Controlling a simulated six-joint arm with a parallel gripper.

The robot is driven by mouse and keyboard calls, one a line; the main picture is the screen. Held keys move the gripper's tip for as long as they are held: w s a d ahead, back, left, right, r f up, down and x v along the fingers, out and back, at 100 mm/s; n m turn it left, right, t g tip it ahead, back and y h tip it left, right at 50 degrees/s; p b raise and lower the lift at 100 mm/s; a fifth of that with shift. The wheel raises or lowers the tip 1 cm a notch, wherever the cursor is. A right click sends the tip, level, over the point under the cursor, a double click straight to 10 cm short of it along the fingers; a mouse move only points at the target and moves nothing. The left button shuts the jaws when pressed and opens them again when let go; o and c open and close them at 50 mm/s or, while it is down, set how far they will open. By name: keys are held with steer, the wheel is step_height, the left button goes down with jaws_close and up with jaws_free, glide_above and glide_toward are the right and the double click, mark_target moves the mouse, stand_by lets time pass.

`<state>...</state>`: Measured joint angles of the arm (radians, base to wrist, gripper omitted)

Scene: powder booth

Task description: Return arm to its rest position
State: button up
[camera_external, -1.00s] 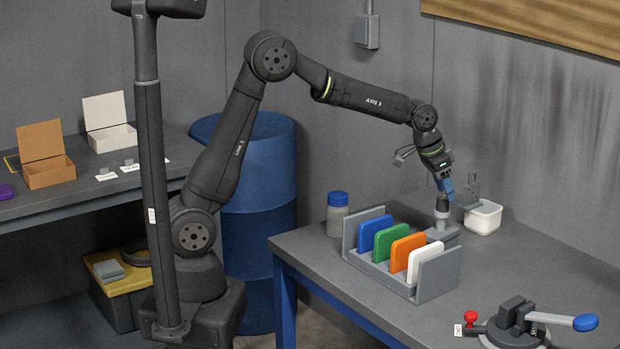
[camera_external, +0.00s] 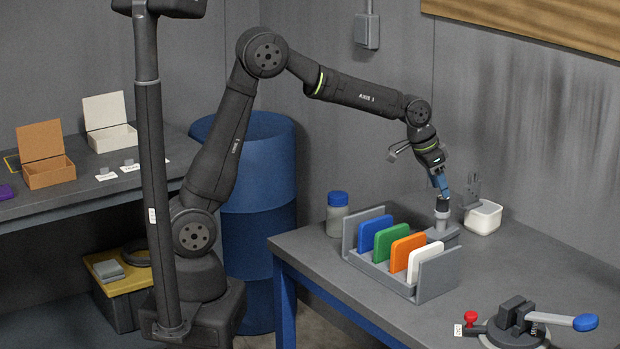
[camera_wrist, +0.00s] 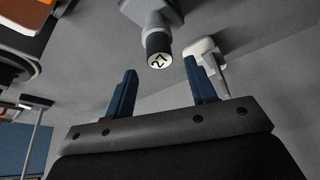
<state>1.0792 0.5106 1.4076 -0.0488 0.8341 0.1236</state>
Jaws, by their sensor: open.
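My gripper (camera_external: 441,188) is at the end of my raised arm, above the right-hand bench, with its blue fingers pointing down. In the wrist view its two blue fingers (camera_wrist: 160,92) stand apart with nothing between them.
A grey rack (camera_external: 437,278) holds blue, green, orange and white plates upright. A blue-capped jar (camera_external: 338,212) stands left of it. A white tub (camera_external: 483,217) stands right of the cylinder. A clamp fixture with a blue-ended lever (camera_external: 517,325) is at front right. A blue drum (camera_external: 255,210) stands behind my arm.

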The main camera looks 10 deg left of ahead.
steer(key=v, duration=0.7)
steer(key=x, duration=1.1)
steer(key=shift+d+f, duration=0.15)
step_height(320, 180, up, 4)
steer(key=shift+f, duration=0.2)
steer(key=s+r, duration=0.7)
steer(key=s, duration=0.4)
steer(key=s+a+f+m+g, duration=0.1)
steer(key=a+f, duration=0.3)
steer(key=a, duration=0.9)
steer(key=s+a+f+m, duration=0.1)
steer(key=a+f+m, duration=0.2)
steer(key=a, duration=1.1)
steer(key=shift+a+f+g, duration=0.3)
steer(key=shift+f+g, duration=0.1)
steer(key=shift+f, duration=0.1)
